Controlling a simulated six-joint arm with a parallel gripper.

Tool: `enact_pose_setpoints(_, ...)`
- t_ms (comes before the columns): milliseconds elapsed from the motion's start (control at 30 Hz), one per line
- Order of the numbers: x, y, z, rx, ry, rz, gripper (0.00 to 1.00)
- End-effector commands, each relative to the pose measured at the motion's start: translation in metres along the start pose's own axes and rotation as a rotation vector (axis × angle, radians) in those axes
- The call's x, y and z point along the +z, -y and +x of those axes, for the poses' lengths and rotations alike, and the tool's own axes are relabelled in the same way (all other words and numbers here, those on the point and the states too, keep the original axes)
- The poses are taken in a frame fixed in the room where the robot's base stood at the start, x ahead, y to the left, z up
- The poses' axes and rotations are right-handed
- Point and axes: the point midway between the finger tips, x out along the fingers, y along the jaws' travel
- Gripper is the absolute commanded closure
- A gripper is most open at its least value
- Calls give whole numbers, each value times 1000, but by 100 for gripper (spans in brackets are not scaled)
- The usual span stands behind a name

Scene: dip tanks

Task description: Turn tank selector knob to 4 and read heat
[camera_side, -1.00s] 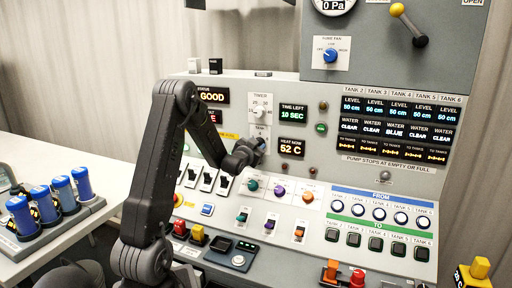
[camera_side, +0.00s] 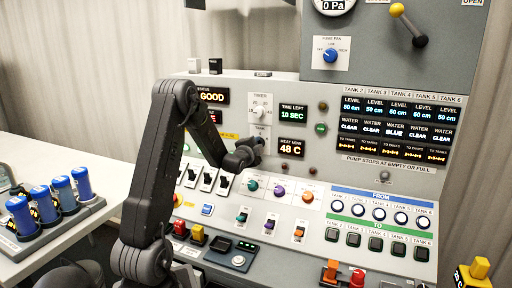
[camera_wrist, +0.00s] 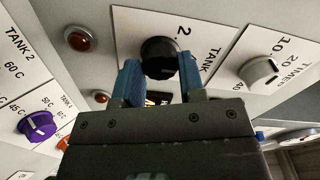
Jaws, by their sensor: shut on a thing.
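The tank selector knob (camera_wrist: 160,57) is round and black, on a white plate lettered TANK in the wrist view. A 2 shows beside it; its other numbers are hidden and I cannot tell where it points. My gripper (camera_wrist: 160,75) has its blue fingers shut on the knob, one on each side. In the side view my gripper (camera_side: 259,143) is at the panel below the timer and covers the knob. The heat display (camera_side: 291,148) reads HEAT NOW 48 C.
The timer knob (camera_side: 258,111) sits just above my gripper; it also shows in the wrist view (camera_wrist: 258,71). Coloured heat knobs, such as the purple one (camera_wrist: 37,125), and black switches (camera_side: 207,179) lie below. The time display (camera_side: 292,114) reads 10 SEC.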

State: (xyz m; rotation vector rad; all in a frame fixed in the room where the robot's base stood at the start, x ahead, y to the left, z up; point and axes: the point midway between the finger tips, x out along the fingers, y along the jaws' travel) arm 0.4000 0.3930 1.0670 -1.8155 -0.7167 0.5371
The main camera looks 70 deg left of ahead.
Motion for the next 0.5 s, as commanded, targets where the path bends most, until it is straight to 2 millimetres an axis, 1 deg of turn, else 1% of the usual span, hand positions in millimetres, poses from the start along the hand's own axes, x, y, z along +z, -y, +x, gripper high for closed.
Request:
enact_pose_setpoints(200, -1, 0, 0, 1, 0, 64, 87)
enact_pose_setpoints(500, -1, 0, 0, 1, 1, 84, 87)
